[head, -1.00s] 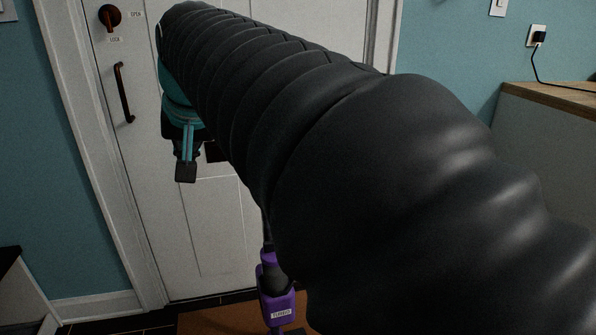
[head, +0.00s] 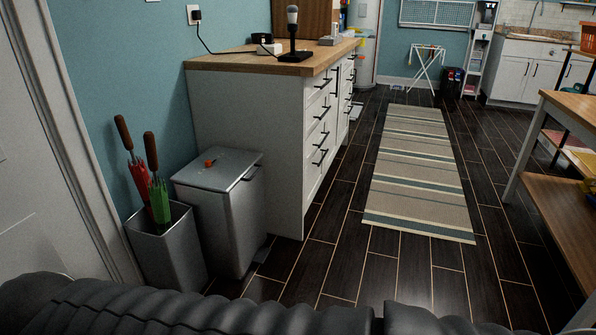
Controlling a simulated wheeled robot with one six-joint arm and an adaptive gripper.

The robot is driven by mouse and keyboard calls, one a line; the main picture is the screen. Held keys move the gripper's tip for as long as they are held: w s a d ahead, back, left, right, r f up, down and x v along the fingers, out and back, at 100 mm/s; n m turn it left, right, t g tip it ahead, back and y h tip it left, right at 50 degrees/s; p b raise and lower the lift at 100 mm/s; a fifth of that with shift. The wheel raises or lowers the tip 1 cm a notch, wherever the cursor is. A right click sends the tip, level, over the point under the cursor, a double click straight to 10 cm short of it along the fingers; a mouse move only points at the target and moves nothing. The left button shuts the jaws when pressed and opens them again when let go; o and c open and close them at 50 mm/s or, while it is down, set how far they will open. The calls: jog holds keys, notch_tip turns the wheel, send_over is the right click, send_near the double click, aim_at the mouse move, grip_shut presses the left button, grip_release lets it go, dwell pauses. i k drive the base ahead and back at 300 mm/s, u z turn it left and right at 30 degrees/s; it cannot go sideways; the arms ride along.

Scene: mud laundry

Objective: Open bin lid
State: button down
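A grey metal bin (head: 228,222) stands on the floor at the left in the head view, between an umbrella stand and a white cabinet. Its flat lid (head: 219,168) is shut. A small orange-red thing (head: 210,162) lies or is fixed on top of the lid. My dark ribbed arm crosses the bottom edge of the head view. My gripper is outside the picture, so its opening cannot be seen.
A square metal stand (head: 168,247) with red and green umbrellas is left of the bin. The white cabinet (head: 248,118) with a wooden top is right behind it. A striped rug (head: 420,165) lies on the dark floor; floor right of the bin is clear. A wooden table (head: 560,150) stands at right.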

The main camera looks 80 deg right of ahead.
aim_at(228, 166)
jog(key=z, duration=0.35)
jog(key=k, duration=0.1)
jog(key=z, duration=2.4)
jog(key=i, duration=1)
jog(key=u, duration=0.2)
